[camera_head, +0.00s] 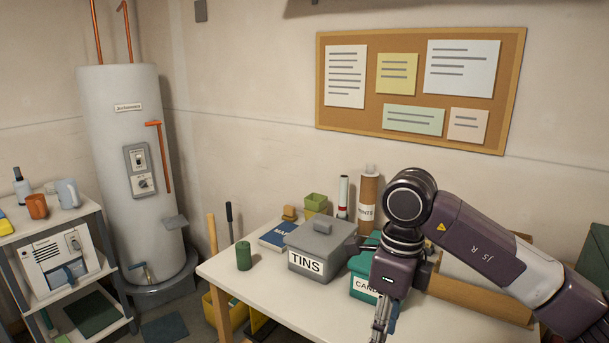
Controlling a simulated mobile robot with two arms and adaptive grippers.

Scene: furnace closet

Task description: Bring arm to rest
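My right arm comes in from the right over the white table (270,290). Its dark purple links bend at a round black joint and then point down. My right gripper (380,325) hangs at the bottom edge of the view, in front of the table's boxes. Its fingers are seen narrow and edge-on, and the tips are cut off, so whether it is open or shut cannot be told. Nothing held shows in the visible part. My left gripper is not in view.
A grey TINS box (317,240), a teal box (361,287) partly behind my arm, a green cylinder (243,255) and a blue book (277,234) stand on the table. The table's front left is bare. A water heater (125,170) and a shelf (60,232) stand left.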

